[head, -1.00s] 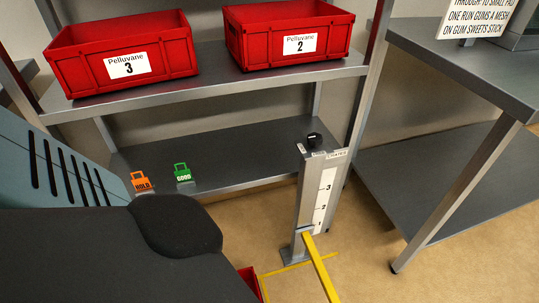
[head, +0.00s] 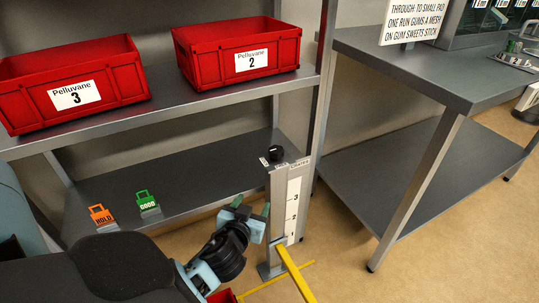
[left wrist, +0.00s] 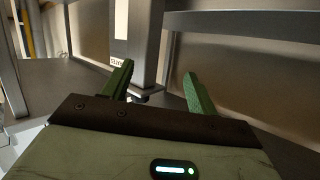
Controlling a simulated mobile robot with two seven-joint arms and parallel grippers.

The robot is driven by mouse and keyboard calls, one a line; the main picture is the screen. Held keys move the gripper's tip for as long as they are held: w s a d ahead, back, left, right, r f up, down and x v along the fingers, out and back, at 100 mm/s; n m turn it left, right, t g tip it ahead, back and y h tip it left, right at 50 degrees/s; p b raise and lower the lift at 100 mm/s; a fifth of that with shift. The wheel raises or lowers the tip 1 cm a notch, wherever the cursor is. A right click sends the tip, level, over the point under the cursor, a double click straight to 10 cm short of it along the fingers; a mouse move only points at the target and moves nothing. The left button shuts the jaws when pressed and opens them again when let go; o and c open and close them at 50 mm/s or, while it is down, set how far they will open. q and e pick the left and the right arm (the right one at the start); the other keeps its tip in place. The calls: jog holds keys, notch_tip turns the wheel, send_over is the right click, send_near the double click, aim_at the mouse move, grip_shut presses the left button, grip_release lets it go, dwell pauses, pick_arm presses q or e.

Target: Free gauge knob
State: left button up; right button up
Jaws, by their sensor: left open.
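The gauge is an upright grey post (head: 280,215) with a white numbered scale. A black knob (head: 275,152) sits on its top, beside small labels. My left gripper (head: 252,206) is open and empty in the head view, in front of and left of the post, lower than the knob. In the left wrist view its two green fingers (left wrist: 159,70) are spread, and the post (left wrist: 146,40) appears beyond them, seemingly upside down. The knob is mostly hidden there. My right gripper is out of view.
A yellow bar (head: 294,275) reaches forward from the post's lower part. Red bins labelled 3 (head: 75,97) and 2 (head: 250,62) stand on the upper shelf. Orange (head: 101,215) and green (head: 146,202) tags stand on the lower shelf. A grey table (head: 440,75) is at right.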

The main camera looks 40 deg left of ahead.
aim_at(278, 146)
pick_arm(q)
jog(key=w+r+t, duration=0.1)
jog(key=w+r, duration=0.1)
jog(key=r, duration=0.1)
jog(key=w+r+t, duration=0.1)
jog(key=w+r, duration=0.2)
jog(key=w+a+r+t, duration=0.1)
jog(key=w+r, duration=0.2)
jog(key=shift+w+t, duration=0.1)
jog(key=shift+t, duration=0.2)
jog(key=shift+b+x, duration=0.45)
jog(key=shift+x, duration=3.45)
jog(key=shift+r, duration=0.1)
jog(key=c, duration=1)
